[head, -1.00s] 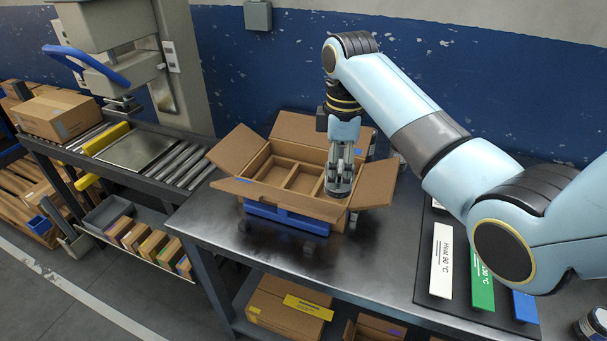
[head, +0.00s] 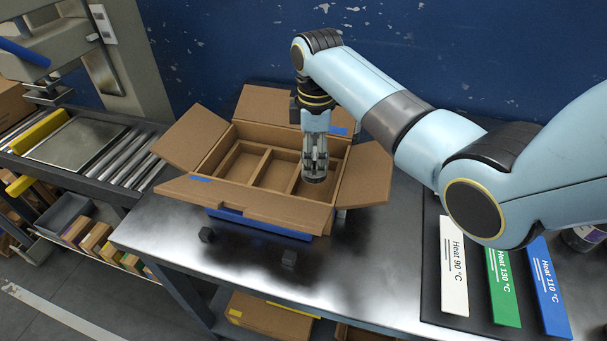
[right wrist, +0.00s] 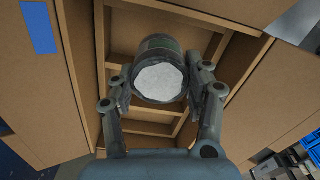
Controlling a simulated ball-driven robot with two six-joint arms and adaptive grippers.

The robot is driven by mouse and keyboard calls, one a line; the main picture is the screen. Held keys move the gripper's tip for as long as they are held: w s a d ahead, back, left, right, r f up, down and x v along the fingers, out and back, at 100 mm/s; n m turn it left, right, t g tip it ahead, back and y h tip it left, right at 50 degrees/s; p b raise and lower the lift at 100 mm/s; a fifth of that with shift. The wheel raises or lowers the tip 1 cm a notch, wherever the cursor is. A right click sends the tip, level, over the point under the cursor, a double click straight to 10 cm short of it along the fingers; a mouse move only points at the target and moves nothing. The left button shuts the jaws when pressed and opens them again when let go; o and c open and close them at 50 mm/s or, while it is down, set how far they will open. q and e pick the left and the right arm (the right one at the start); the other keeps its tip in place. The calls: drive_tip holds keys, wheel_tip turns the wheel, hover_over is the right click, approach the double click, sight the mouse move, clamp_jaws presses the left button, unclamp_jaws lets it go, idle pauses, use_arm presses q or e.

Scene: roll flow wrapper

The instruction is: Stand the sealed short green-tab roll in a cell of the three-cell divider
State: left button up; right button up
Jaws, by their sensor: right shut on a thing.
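The open cardboard carton (head: 285,211) on the steel bench holds a cardboard three-cell divider (head: 262,167). My right gripper (head: 314,163) points down over the right-hand cell and is shut on a short dark roll (head: 314,178). In the right wrist view the roll (right wrist: 160,82) shows a pale, crinkled round end between the two fingers, with a dark greenish side. No tab can be made out. The left and middle cells look empty. The fingers and roll hide part of the right cell, and I cannot tell whether the roll touches its floor. My left gripper is not in view.
The carton's flaps (head: 365,174) spread outward on its sides. A blue base (head: 262,223) sits under the carton. Heat label plates (head: 454,265) lie at the bench's right. A roller conveyor (head: 120,160) stands at left. The bench front is mostly clear.

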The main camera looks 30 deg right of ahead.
sight(314, 175)
drive_tip(key=shift+s+f, duration=0.1)
drive_tip(key=shift+f, duration=0.85)
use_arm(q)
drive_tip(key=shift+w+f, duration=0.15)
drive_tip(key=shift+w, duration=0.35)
use_arm(e)
drive_tip(key=shift+f, duration=1.65)
drive_tip(key=shift+f, duration=0.1)
drive_tip(key=o, duration=1.3)
drive_tip(key=shift+c, duration=0.2)
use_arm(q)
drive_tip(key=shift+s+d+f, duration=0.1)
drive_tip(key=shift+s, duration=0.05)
use_arm(e)
drive_tip(key=shift+r, duration=0.4)
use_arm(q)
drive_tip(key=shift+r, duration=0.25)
use_arm(e)
wheel_tip(314, 175, up, 12)
drive_tip(key=shift+f, duration=0.25)
